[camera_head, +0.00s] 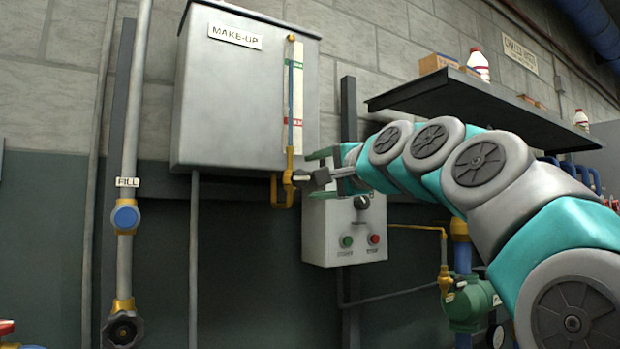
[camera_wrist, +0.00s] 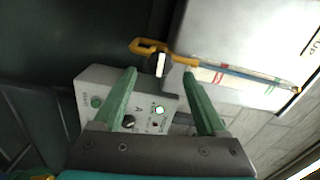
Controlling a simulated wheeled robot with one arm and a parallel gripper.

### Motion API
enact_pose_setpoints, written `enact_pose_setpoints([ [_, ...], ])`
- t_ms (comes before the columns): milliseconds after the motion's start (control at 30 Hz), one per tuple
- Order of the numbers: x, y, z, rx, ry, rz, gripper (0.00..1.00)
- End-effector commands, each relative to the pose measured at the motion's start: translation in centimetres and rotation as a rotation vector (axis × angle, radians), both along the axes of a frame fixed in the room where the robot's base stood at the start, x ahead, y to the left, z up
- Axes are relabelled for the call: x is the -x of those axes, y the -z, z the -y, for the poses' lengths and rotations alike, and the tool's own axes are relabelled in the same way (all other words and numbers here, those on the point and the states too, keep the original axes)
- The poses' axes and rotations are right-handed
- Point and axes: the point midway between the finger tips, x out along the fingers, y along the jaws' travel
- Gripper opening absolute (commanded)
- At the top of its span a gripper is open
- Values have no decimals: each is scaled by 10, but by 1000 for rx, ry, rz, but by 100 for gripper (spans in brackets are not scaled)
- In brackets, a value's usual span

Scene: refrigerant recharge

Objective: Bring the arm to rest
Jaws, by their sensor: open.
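My arm reaches in from the lower right of the head view. My gripper (camera_head: 314,172) is at the yellow valve fitting (camera_head: 288,186) under the sight gauge of the grey MAKE-UP tank (camera_head: 240,95). In the wrist view my gripper (camera_wrist: 159,72) has its two green fingers spread wide. The valve's dark handle with a pale end (camera_wrist: 160,65) shows between the fingertips. I see a gap on both sides of it, but cannot tell its depth. The yellow fitting (camera_wrist: 147,45) lies just beyond.
The control box (camera_head: 343,225) with a knob and green and red buttons is just below my gripper. A dark shelf (camera_head: 470,105) with boxes and bottles is above my arm. The FILL pipe (camera_head: 130,150) stands left. A green pump (camera_head: 470,303) is low right.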

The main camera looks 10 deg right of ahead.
Motion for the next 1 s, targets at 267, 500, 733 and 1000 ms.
enact_pose_setpoints([
  [267,25,-1,9,-1,2,3,74],
  [500,25,-1,9,-1,2,2,74],
  [733,24,1,7,4,-1,-2,74],
  [1000,26,102,-35,227,-75,-180,74],
])
